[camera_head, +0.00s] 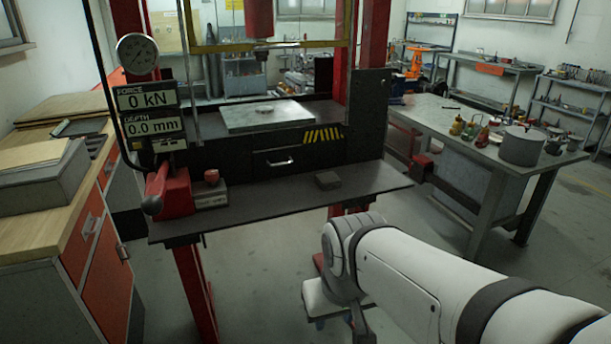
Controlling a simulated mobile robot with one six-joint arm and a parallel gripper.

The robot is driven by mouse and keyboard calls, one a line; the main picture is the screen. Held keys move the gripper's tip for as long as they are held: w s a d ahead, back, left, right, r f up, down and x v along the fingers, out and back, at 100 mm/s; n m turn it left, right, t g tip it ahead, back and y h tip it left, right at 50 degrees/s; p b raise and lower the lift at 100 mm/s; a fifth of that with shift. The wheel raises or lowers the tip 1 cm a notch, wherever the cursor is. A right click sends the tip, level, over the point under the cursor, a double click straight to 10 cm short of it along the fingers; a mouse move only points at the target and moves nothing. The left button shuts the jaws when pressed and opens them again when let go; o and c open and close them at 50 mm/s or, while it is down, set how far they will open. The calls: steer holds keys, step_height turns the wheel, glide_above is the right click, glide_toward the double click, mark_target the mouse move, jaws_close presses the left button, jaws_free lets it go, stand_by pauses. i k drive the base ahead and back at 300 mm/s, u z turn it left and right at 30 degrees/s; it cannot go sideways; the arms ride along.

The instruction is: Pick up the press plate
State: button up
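I cannot tell for sure which one the task calls the press plate. My white arm reaches in from the lower right. My gripper (345,322) is low in the picture, below and in front of the shelf edge, apart from both pieces. My own arm hides most of it, and its fingers are unclear.
Red press posts (362,55) flank the bed. A red pump with a lever (170,190) and force and depth displays (148,112) stand at left. A wooden-topped cabinet (85,165) is further left. A workbench (455,135) with a pot (521,147) stands at right. The shelf's right part is mostly clear.

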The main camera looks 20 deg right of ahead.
mark_target(327, 181)
steer(key=z, duration=0.65)
steer(key=k, duration=1.05)
steer(key=z, duration=0.65)
steer(key=i, duration=0.3)
steer(key=u, duration=0.85)
steer(key=i, duration=1.25)
steer(key=u, duration=0.3)
steer(key=i, duration=0.65)
steer(key=z, duration=0.25)
